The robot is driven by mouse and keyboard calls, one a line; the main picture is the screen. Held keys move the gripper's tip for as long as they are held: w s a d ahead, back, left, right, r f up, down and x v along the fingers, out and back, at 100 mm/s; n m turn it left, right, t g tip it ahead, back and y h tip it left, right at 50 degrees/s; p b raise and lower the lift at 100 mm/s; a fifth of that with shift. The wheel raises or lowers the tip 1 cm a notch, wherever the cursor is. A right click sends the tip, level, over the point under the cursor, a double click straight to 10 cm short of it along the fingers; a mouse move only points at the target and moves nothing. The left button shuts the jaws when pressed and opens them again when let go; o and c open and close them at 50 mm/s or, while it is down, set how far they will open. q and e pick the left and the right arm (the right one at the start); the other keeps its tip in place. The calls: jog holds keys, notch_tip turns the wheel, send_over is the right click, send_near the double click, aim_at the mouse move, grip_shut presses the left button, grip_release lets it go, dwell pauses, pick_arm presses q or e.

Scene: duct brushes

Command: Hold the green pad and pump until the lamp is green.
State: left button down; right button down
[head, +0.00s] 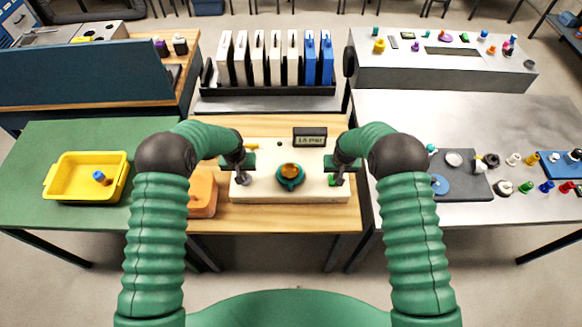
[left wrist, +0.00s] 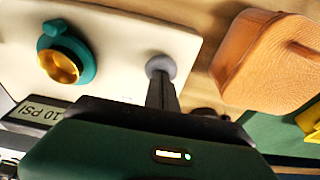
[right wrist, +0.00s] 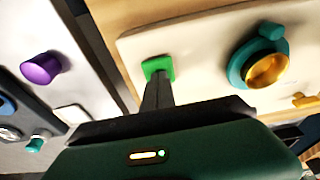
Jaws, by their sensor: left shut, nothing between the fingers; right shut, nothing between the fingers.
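A cream panel (head: 265,193) lies on the wooden table in front of me. The green pad (right wrist: 158,67) is at its right end. My right gripper (head: 339,180) is shut, with its fingertips down at the pad, seemingly touching it. A round grey knob (left wrist: 160,65) is at the panel's left end. My left gripper (head: 242,178) is shut, with its fingertips over the knob; I cannot tell whether they press it. A teal and gold round fitting (head: 290,176) sits between the grippers. I cannot make out a lit green lamp.
An orange block (head: 203,193) stands left of the panel. A yellow tray (head: 62,184) is on the green table. A rack of white and blue upright pieces (head: 275,60) stands behind. The grey table at right holds many small coloured parts (head: 526,186).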

pick_arm(q)
jog(key=shift+f, duration=0.3)
jog(key=shift+r, duration=1.2)
notch_tip(320, 180, up, 7)
dwell(0.3)
pick_arm(e)
notch_tip(320, 180, up, 7)
dwell(0.5)
